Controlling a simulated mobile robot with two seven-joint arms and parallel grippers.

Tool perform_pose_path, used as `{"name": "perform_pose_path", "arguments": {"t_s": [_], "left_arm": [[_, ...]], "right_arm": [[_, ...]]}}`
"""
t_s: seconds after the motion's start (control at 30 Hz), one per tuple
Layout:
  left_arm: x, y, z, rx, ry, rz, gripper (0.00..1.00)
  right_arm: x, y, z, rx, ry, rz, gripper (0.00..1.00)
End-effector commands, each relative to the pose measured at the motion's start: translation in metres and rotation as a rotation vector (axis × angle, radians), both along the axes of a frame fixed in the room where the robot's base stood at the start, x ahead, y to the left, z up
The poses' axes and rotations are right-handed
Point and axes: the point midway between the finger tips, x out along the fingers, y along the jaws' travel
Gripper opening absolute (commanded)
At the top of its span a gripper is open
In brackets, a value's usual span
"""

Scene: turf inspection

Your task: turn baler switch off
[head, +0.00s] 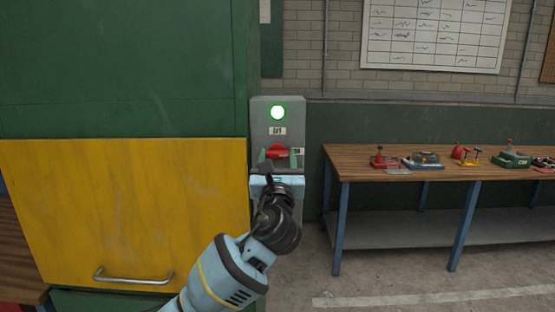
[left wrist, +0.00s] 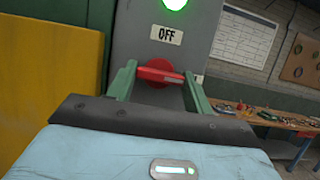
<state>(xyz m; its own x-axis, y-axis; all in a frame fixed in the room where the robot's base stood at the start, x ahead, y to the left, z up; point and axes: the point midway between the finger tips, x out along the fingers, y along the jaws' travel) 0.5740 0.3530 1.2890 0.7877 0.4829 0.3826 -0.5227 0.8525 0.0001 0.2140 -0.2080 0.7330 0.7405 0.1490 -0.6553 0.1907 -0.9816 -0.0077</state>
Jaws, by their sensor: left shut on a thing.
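The baler switch is a red rotary handle (head: 278,152) on a grey switch box (head: 290,112) beside the green machine. The handle (left wrist: 160,76) lies roughly level, its pale mark towards the right. An OFF label (left wrist: 167,35) sits above it. A small label (head: 297,151), partly hidden, is at its right. A green lamp (head: 277,112) glows at the top of the box. My left gripper (head: 278,157) is at the box, with its green fingers on either side of the handle, shut on it. My right gripper is not in view.
The green machine (head: 120,60) with its yellow door (head: 120,210) stands close on the left. A wooden workbench (head: 350,160) with several small tools and parts stands to the right. A wall chart (head: 435,35) hangs behind. Open floor (head: 400,285) lies in front of the bench.

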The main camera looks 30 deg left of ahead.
Motion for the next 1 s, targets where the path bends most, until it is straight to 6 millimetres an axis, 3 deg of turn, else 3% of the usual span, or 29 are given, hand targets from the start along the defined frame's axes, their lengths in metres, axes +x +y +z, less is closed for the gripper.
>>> {"name": "perform_pose_path", "arguments": {"t_s": [0.37, 1.0], "left_arm": [[0.0005, -0.0011, -0.0002, -0.083, -0.049, 0.000, 0.28], [0.0023, -0.0046, 0.0012, -0.568, -0.346, -0.001, 0.28]], "right_arm": [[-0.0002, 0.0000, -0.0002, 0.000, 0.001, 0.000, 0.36], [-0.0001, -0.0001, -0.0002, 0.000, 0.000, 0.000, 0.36]]}}
